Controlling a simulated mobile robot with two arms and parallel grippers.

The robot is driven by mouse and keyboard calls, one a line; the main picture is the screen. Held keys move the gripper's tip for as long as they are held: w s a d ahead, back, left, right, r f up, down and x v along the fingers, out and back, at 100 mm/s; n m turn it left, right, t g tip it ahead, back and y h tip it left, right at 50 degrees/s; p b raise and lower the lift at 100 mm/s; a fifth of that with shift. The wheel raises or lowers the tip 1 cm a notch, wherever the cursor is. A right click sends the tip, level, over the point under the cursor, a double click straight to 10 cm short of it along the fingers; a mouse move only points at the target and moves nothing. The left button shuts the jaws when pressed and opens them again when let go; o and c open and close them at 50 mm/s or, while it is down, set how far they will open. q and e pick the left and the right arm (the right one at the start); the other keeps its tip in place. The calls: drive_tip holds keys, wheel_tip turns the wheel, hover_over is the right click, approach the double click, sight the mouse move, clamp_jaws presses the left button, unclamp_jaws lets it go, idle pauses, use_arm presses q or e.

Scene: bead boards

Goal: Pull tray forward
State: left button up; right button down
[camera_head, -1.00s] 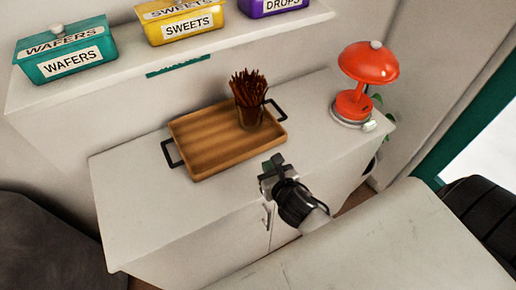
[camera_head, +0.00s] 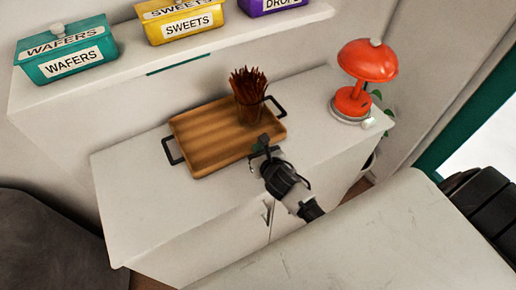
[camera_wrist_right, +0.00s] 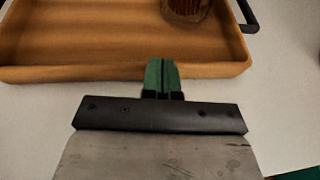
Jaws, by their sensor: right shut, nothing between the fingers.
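The wooden tray (camera_head: 205,140) with black handles lies on the white cabinet top. A glass of brown sticks (camera_head: 249,95) stands in it toward its right end. My right gripper (camera_head: 264,146) is at the tray's front edge, right of its middle, shut and empty. In the right wrist view, the green fingertips (camera_wrist_right: 161,76) are together at the front wall of the tray (camera_wrist_right: 60,73). I cannot tell whether they touch it. The base of the glass (camera_wrist_right: 186,8) shows at the top there. My left gripper is not in view.
A red lamp (camera_head: 367,62) stands on the cabinet (camera_head: 130,200) to the right of the tray. A shelf behind holds teal (camera_head: 66,50), yellow and purple tins. A pale table (camera_head: 390,240) is in front. The cabinet top left of the tray is clear.

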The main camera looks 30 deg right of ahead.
drive_tip(key=s, duration=0.3)
drive_tip(key=shift+s+a+p, duration=0.1)
drive_tip(key=shift+s+p, duration=0.2)
drive_tip(key=shift+s, duration=0.1)
drive_tip(key=shift+w, duration=0.1)
idle(0.6)
